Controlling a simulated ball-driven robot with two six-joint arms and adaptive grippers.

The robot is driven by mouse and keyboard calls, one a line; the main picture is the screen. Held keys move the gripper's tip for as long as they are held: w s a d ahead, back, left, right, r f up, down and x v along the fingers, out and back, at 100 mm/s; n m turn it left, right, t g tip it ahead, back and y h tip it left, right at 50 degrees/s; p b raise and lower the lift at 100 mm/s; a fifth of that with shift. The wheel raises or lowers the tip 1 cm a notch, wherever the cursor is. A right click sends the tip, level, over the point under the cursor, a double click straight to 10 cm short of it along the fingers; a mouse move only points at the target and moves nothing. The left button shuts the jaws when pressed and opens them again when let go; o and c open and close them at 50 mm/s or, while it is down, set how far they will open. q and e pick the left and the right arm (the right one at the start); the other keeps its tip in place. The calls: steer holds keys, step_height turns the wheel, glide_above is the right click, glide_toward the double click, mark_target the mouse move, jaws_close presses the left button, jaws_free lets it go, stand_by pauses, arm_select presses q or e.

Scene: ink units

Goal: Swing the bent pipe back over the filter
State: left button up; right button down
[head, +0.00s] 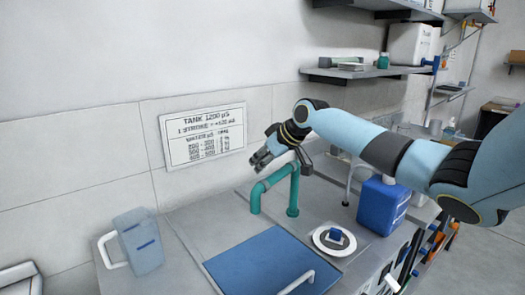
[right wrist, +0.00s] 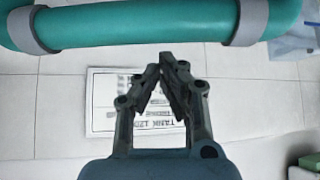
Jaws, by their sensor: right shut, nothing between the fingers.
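The bent pipe (head: 273,181) is teal and stands at the back of the grey counter, with two upright legs joined by a bend. In the right wrist view the teal pipe (right wrist: 140,28) crosses the top of the picture, with grey collars. My right gripper (head: 262,158) is just above and beside the pipe's top in the head view, its fingers shut and empty; it also shows in the right wrist view (right wrist: 168,60). It hides part of the pipe's top. My left gripper is out of view.
A blue container (head: 382,206) stands right of the dish. A blue panel (head: 258,270) with a white handle lies in front of the pipe. A translucent blue jug (head: 140,240) stands at the left. A printed sign (head: 203,134) hangs on the wall behind.

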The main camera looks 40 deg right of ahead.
steer(key=s, duration=0.2)
steer(key=shift+s+d+p, duration=0.2)
steer(key=shift+s+p, duration=0.1)
steer(key=shift+p, duration=0.1)
steer(key=shift+f, duration=0.1)
steer(key=shift+s, duration=0.1)
